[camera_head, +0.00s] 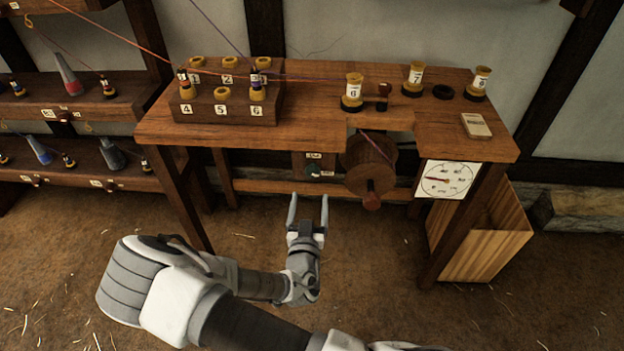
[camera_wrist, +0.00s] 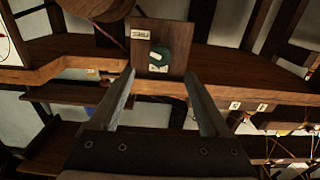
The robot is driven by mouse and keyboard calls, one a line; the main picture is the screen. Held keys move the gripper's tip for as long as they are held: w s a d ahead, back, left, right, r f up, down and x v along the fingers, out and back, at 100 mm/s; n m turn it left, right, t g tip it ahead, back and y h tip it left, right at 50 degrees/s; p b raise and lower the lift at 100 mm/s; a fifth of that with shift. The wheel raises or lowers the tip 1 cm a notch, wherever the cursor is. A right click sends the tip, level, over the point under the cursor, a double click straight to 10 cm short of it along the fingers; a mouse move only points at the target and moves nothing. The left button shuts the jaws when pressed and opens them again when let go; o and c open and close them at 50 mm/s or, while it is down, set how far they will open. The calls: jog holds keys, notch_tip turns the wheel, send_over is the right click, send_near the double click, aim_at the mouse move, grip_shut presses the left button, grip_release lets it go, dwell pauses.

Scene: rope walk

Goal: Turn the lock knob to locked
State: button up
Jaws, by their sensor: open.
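The lock knob (camera_head: 313,170) is a small dark green round knob on a brown wooden plate (camera_head: 302,162) under the front of the table. In the wrist view the knob (camera_wrist: 161,54) carries a pale bar, and the plate (camera_wrist: 176,38) has two small white labels, too small to read surely. My gripper (camera_head: 308,205) is open and empty, its fingers pointing at the plate from the front. In the wrist view my gripper (camera_wrist: 160,80) has the knob beyond and between its fingertips, apart from them. Which label the bar points to, I cannot tell.
The wooden table (camera_head: 330,103) holds a spool rack (camera_head: 243,115), several yellow spools and a small pale box (camera_head: 476,125). A wooden reel (camera_head: 369,165) with a red-tipped crank hangs right of the plate, beside a white dial (camera_head: 446,179). Shelves stand left, a wooden bin (camera_head: 485,245) right.

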aim_at(312, 174)
jog(key=w, duration=0.8)
jog(key=shift+w+d+b, duration=0.15)
jog(key=shift+w+b, duration=0.05)
jog(key=shift+b, duration=0.1)
grip_shut()
